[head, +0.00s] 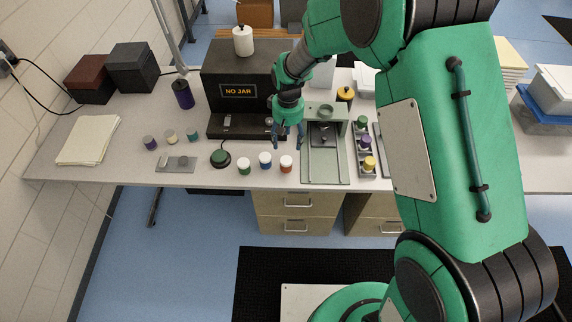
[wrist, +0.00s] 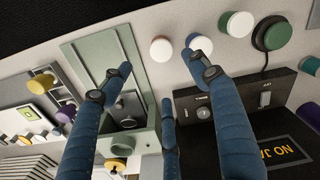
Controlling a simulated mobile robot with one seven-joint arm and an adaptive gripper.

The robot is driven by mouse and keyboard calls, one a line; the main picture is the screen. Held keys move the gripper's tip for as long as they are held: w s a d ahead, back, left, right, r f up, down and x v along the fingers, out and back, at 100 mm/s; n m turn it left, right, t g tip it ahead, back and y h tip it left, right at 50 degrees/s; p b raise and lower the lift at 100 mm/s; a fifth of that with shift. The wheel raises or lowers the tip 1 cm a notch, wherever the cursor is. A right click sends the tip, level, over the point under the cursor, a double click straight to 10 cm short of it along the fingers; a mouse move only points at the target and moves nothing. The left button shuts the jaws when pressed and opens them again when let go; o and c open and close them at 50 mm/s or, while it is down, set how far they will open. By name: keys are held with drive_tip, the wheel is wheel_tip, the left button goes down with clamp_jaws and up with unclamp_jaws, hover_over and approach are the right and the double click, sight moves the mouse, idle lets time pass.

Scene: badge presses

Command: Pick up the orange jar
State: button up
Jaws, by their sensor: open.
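The orange jar (head: 286,164) has a white lid and stands upright near the front edge of the table, rightmost of a row of three. In the wrist view, the orange jar (wrist: 161,49) shows mostly its white lid, beyond my fingertips. My gripper (head: 287,138) hangs above the table, behind the orange jar and apart from it. In the wrist view, my gripper (wrist: 165,84) has its blue fingers spread with nothing between them.
A blue-bodied jar (head: 265,160) and a green-bodied jar (head: 244,166) stand left of the orange jar. A green press (head: 325,170) is close on the right. A dark machine (head: 222,88) reading "NO JAR" stands behind. A green button (head: 221,157) lies left.

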sight(286, 159)
drive_tip(key=shift+a+f, duration=0.25)
drive_tip(key=shift+f, duration=0.3)
drive_tip(key=shift+f+b, duration=0.65)
drive_tip(key=shift+f, duration=3.65)
drive_tip(key=shift+w+f+b, duration=0.1)
drive_tip(key=shift+f+b, duration=0.55)
drive_tip(key=shift+f, duration=1.95)
drive_tip(key=c, duration=1.3)
